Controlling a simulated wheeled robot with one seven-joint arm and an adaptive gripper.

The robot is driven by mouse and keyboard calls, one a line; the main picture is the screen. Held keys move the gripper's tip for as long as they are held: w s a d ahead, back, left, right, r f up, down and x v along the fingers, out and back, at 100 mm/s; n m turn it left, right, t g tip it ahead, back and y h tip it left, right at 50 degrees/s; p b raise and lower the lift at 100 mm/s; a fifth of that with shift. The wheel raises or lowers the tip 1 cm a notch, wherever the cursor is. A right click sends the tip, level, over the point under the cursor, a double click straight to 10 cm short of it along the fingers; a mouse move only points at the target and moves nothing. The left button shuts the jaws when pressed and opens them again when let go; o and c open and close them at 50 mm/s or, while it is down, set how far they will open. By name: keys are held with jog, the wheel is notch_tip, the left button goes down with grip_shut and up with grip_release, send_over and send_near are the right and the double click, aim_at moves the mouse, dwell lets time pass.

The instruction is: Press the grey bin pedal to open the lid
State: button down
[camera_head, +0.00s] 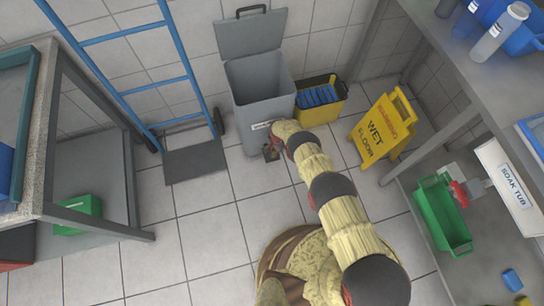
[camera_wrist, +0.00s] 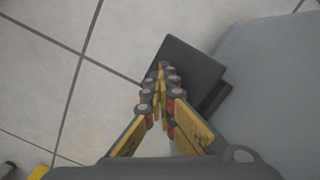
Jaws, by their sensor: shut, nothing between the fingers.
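The grey bin (camera_head: 262,100) stands against the tiled wall in the head view. Its lid (camera_head: 251,32) is raised and leans back toward the wall, and the inside shows. The dark pedal (camera_wrist: 187,62) sticks out at the bin's foot in the wrist view, and a little of it shows in the head view (camera_head: 271,153). My gripper (camera_wrist: 163,68) is shut and empty, with its fingertips over the pedal. They appear to be on it, but the exact contact is hard to tell. The grey bin body (camera_wrist: 270,70) fills the right of the wrist view.
A yellow caddy with blue items (camera_head: 319,100) stands right of the bin. A yellow wet floor sign (camera_head: 384,130) is farther right. A blue hand truck (camera_head: 187,90) leans on the wall at left. A green tray (camera_head: 443,215) sits on the right shelf. Floor tiles at lower left are clear.

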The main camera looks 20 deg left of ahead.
jog(key=shift+w+d+r, duration=0.2)
jog(key=shift+w+d, duration=0.1)
jog(key=shift+w, duration=0.3)
jog(key=shift+w+d+r, duration=0.15)
jog(key=shift+w+d, duration=0.15)
jog(key=shift+w, duration=0.3)
jog(key=shift+w+r, duration=0.15)
jog(key=shift+r, duration=0.75)
jog(key=shift+w+d+r, duration=0.1)
jog(key=shift+d+r, duration=0.05)
jog(key=shift+r, duration=1.25)
jog(key=shift+d+r, duration=0.1)
jog(key=shift+r, duration=1.25)
